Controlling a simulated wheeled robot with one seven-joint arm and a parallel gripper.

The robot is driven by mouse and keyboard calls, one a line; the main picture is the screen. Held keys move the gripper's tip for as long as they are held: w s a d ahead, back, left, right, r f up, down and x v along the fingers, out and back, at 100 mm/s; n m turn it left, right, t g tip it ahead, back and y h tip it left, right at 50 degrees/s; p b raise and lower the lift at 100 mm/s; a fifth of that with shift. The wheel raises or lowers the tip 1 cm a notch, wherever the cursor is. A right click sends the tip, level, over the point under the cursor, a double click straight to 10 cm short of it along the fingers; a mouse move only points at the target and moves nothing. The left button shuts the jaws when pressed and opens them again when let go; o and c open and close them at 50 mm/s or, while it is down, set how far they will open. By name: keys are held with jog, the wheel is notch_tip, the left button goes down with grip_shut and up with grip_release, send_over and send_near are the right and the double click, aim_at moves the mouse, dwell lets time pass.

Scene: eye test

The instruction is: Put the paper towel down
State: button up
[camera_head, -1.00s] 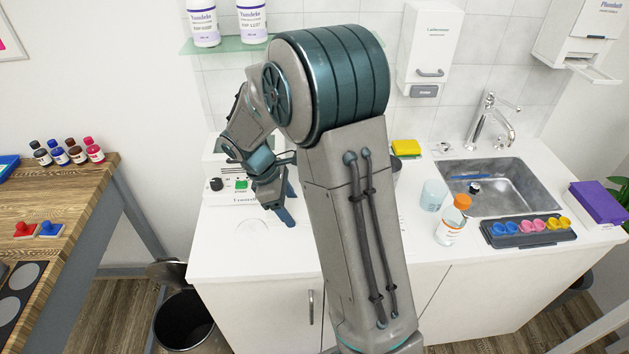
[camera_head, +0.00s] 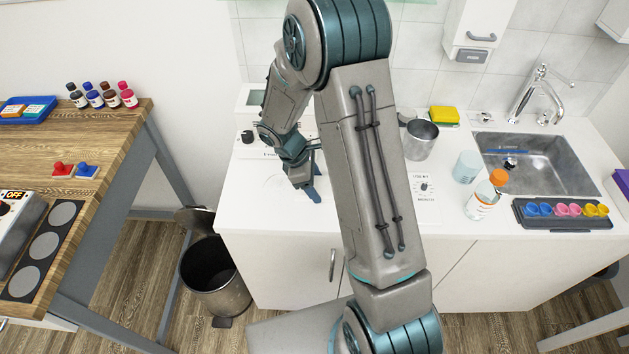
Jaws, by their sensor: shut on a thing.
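My gripper (camera_head: 306,184) points down low over the left part of the white counter (camera_head: 252,222), left of my arm's upper links. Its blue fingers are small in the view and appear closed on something. The paper towel is hard to make out, white against white; no clear outline of it shows between the fingers. A faint pale round outline (camera_head: 275,183) shows on the counter just left of the fingers; I cannot tell what it is. I cannot tell whether the fingertips touch the counter.
A bin (camera_head: 215,277) stands on the floor left. The counter's front left is clear.

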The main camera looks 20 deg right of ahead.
jog(key=o, duration=0.6)
jog(key=shift+f, duration=0.15)
jog(key=o, duration=0.4)
